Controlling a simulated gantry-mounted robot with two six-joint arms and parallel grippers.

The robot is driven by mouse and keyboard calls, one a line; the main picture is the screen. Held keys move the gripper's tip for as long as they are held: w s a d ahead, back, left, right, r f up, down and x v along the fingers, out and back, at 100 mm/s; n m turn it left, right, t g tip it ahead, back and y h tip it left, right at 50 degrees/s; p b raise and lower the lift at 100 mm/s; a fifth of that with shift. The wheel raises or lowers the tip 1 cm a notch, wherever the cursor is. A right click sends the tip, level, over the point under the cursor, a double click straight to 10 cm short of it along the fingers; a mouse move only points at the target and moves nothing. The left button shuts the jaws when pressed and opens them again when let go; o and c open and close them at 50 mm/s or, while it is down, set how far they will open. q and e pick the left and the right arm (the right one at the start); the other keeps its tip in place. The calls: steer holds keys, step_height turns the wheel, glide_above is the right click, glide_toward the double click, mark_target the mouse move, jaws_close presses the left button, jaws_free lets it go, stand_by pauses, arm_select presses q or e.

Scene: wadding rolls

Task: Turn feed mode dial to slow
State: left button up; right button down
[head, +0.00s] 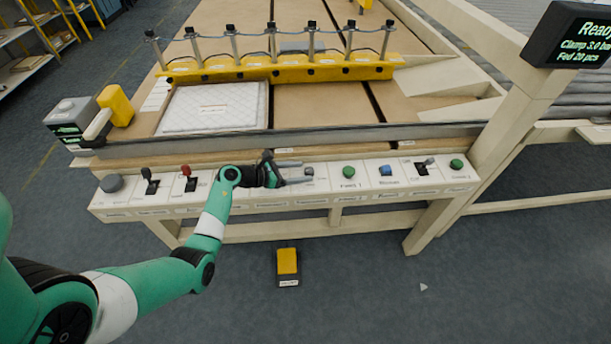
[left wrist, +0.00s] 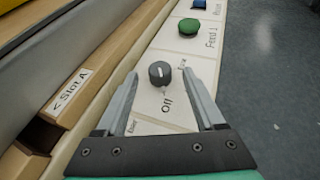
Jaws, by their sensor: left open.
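The dial (left wrist: 160,73) is a small dark grey knob with a white mark, on the pale control panel. The word "Off" is printed beside it, with smaller labels around it that are hard to read. The dial also shows in the head view (head: 309,171), at my left gripper's tips. My left gripper (head: 303,173) is open, its two fingers on either side of the dial. In the left wrist view a gap shows between the knob and each finger. My right gripper is in neither view.
Right of the dial on the panel (head: 270,198) are a green button (head: 348,172), a blue button (head: 386,170) and a lever (head: 425,163). Left are a red-topped lever (head: 188,176) and a black lever (head: 149,181). A yellow pedal (head: 287,262) stands on the floor.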

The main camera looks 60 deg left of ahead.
mark_target(309, 172)
arm_select(q)
steer(key=shift+x, duration=1.2)
jaws_close()
